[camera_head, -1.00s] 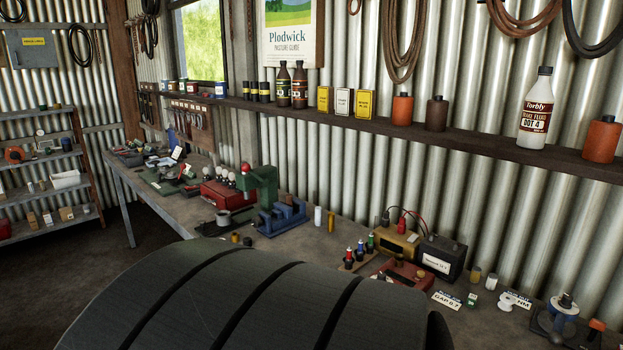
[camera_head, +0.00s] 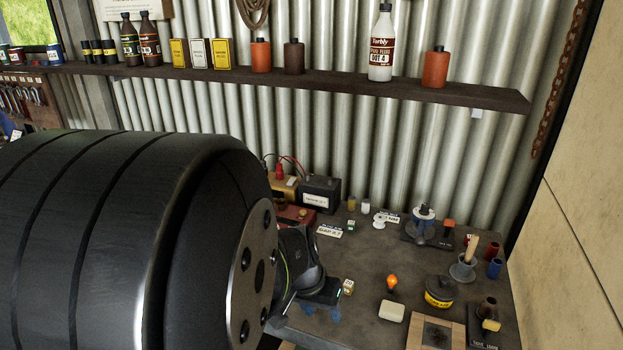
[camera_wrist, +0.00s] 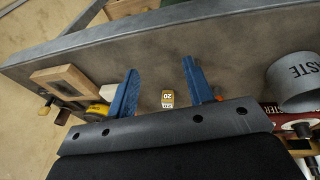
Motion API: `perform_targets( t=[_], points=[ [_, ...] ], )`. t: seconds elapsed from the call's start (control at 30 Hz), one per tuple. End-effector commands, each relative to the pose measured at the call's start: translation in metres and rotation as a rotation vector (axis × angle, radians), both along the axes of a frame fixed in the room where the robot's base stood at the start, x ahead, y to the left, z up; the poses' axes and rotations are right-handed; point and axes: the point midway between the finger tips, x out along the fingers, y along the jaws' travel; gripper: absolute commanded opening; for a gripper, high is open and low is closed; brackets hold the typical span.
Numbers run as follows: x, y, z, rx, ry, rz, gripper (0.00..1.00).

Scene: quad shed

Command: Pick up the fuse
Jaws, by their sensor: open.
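The fuse looks to be a small yellow block (camera_wrist: 167,98) with a pale face marked 20, lying on the grey bench. It also shows in the head view (camera_head: 348,287), just right of my gripper. My gripper (camera_wrist: 160,72) has two blue fingers spread apart with nothing between them. In the wrist view the fuse lies in the gap between the fingers, nearer the palm edge than the tips. In the head view my gripper (camera_head: 320,311) is over the bench near its front, partly hidden by my arm.
An orange bulb (camera_head: 392,283), a pale block (camera_head: 392,311), a black-and-yellow tin (camera_head: 439,292) and a wooden frame (camera_head: 435,335) stand to the right. A grey cup marked WASTE (camera_wrist: 295,80) is right in the wrist view. A battery box (camera_head: 320,194) stands by the wall.

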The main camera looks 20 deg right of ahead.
Motion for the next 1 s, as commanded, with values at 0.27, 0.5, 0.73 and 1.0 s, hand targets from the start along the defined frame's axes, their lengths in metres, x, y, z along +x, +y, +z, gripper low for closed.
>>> perform_targets(
  t=[0.27, 0.5, 0.73, 1.0],
  points=[
    [0.06, -0.124, 0.048, 0.034, -0.23, -0.729, 0.47],
    [0.083, -0.238, 0.075, 0.13, -0.438, -1.429, 0.47],
    [0.075, -0.349, 0.095, 0.255, -0.621, -2.076, 0.47],
    [0.039, -0.455, 0.112, 0.433, -0.774, -2.707, 0.47]
  ],
)
